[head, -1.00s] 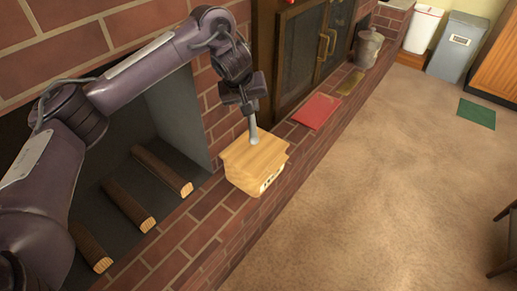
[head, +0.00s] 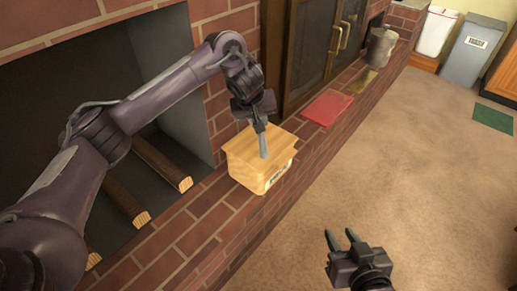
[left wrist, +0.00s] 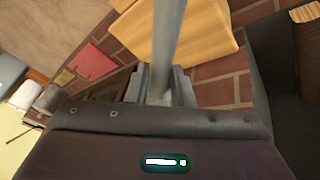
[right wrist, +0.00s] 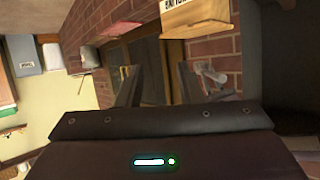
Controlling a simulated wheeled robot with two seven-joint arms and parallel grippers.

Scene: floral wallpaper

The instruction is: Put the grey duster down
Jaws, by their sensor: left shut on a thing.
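My left gripper (head: 260,124) is shut on the grey duster (head: 264,146), which shows as a slim grey rod pointing down. The duster's lower end overlaps the top of a light wooden box (head: 247,149) in the head view; I cannot tell whether it touches. In the left wrist view the duster (left wrist: 165,38) runs up from between the fingers (left wrist: 160,88), across the wooden box. My right gripper (head: 341,236) is open and empty over the carpet, and its spread fingers (right wrist: 157,86) also show in the right wrist view.
The box stands on a brick hearth ledge (head: 208,212). Beyond it lie a red book-like thing (head: 325,108) and a metal bucket (head: 381,46). A fireplace opening with logs (head: 160,163) is at left. Bins (head: 470,48) stand at the back. The carpet (head: 420,150) is mostly clear.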

